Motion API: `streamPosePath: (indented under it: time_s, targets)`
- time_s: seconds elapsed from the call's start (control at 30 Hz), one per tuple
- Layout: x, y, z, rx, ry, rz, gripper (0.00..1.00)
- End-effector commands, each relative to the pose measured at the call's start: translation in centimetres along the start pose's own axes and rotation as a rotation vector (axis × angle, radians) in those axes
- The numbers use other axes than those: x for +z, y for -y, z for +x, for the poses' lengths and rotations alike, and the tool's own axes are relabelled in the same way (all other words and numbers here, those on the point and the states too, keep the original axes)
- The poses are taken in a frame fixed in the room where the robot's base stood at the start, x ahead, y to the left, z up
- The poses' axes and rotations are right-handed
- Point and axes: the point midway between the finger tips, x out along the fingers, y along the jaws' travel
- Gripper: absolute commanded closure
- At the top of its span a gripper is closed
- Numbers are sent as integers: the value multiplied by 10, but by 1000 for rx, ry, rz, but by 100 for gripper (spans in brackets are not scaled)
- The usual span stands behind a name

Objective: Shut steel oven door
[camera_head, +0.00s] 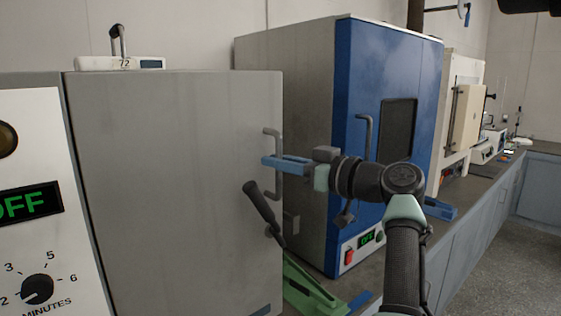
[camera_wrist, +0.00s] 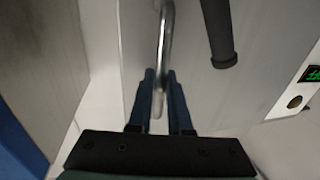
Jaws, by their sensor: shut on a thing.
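The steel oven door (camera_head: 170,180) is a large plain grey panel in the head view, with a bent metal handle (camera_head: 277,185) near its right edge. A black-gripped lever (camera_head: 260,203) sticks out below the handle and also shows in the wrist view (camera_wrist: 218,30).
A white control panel (camera_head: 35,240) with an OFF display and minutes dial is at the left. A blue-fronted oven (camera_head: 390,60) stands close on the right. A green object (camera_head: 310,290) lies on the bench below my gripper. A small white device (camera_head: 120,63) sits on top.

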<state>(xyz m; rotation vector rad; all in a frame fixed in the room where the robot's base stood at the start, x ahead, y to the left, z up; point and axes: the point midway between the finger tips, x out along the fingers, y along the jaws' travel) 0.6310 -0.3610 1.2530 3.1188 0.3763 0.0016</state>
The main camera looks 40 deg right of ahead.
Motion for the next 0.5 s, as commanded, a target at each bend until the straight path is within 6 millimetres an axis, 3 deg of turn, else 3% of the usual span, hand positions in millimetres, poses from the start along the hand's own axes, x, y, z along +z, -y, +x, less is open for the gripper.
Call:
streamPosePath:
  time_s: [0.07, 0.1, 0.13, 0.5]
  targets:
    - [-2, 1, 3, 2, -3, -3, 100]
    - [-3, 1, 3, 2, -4, -4, 77]
    - [-3, 1, 3, 2, -4, -4, 72]
    - [-2, 1, 2, 1, -2, -2, 70]
